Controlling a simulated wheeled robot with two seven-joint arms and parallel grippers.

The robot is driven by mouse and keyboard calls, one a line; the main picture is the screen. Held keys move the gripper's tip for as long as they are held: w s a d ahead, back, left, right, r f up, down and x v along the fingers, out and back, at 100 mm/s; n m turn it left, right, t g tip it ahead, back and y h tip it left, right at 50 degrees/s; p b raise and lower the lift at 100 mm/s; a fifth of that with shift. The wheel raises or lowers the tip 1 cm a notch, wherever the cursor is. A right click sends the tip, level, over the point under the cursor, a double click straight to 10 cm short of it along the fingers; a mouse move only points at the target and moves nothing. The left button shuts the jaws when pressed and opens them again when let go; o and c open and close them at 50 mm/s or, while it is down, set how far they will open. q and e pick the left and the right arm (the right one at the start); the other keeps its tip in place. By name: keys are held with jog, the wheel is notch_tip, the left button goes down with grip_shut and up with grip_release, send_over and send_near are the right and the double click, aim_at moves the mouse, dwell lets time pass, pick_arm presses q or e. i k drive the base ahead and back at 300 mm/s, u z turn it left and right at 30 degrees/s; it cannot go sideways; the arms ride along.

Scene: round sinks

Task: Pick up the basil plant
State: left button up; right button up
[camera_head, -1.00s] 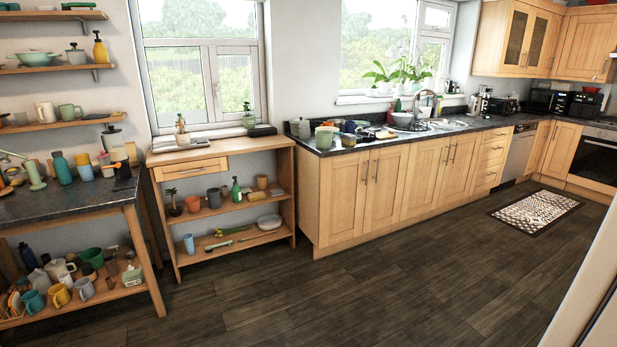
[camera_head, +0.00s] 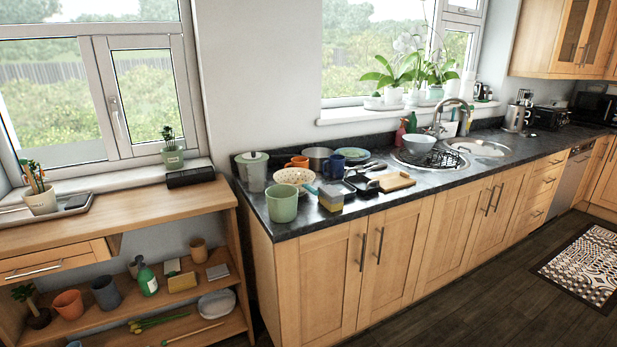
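I cannot tell for sure which plant is the basil. A small dark-leaved plant in a pale green pot (camera_head: 172,157) stands upright on the left window sill. Leafy green plants in white pots (camera_head: 394,95) stand on the sill behind the sink, some with tall thin stems. A small plant in a dark round pot (camera_head: 38,317) sits on the low shelf at the bottom left. Neither of my grippers is in view.
A black counter (camera_head: 312,220) holds a green cup (camera_head: 282,204), a colander, pans and a cutting board (camera_head: 396,182). Two round sinks (camera_head: 478,148) lie further right. A wooden shelf unit (camera_head: 200,200) stands left of the counter. The dark floor is open before the cabinets, with a patterned mat (camera_head: 585,265).

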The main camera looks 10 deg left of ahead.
aim_at(172, 156)
jog(key=u, duration=0.35)
jog(key=i, duration=1.5)
jog(key=u, duration=0.35)
